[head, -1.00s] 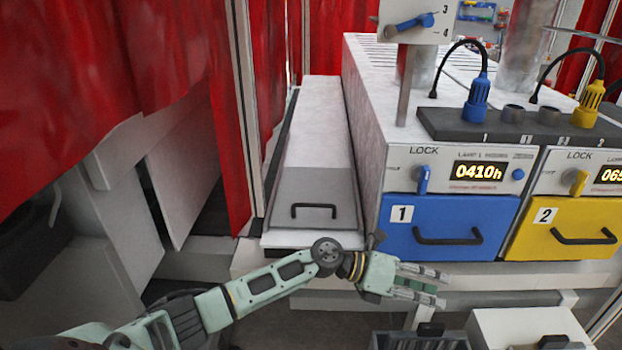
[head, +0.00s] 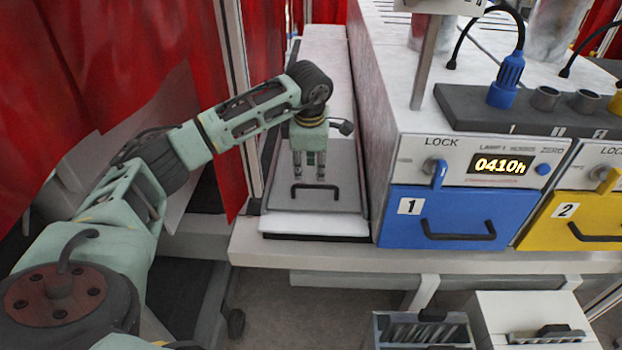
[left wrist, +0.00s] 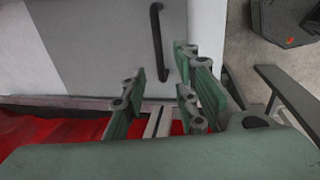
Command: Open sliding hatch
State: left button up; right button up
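The sliding hatch (head: 280,201) is a grey panel at the front end of a long white-topped housing, left of the blue drawer. It carries a black bar handle (head: 329,196). My left gripper (head: 312,179) points down over the hatch, with its fingertips just behind or above the handle in the head view. In the left wrist view the left gripper (left wrist: 161,75) is open and empty. The handle (left wrist: 158,42) appears there beyond the gap between the fingers, not gripped. Whether a fingertip touches the panel is unclear. My right gripper is not in view.
A blue drawer (head: 400,229) marked 1 and a yellow drawer (head: 562,232) marked 2 stand to the right, below a lamp-hours display (head: 500,164). Red curtains (head: 90,75) hang close along the left. A grey-white ledge (head: 400,260) runs below the hatch and drawers.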

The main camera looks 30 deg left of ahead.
aim_at(311, 186)
pick_arm(q)
jog(key=f+b, duration=0.1)
jog(key=f, duration=0.2)
jog(key=w+f+b, duration=0.1)
jog(key=f, duration=0.1)
jog(key=shift+a+b, duration=0.25)
jog(key=shift+b, duration=0.05)
jog(key=shift+w+a+f+b, duration=0.15)
jog(key=shift+f+b, duration=0.1)
jog(key=shift+f, duration=0.25)
jog(key=shift+w+f+b, duration=0.15)
jog(key=shift+f+b, duration=0.1)
jog(key=shift+f, duration=0.2)
jog(key=shift+s+r, duration=0.1)
jog(key=shift+c, duration=0.7)
jog(key=c, duration=0.6)
grip_shut()
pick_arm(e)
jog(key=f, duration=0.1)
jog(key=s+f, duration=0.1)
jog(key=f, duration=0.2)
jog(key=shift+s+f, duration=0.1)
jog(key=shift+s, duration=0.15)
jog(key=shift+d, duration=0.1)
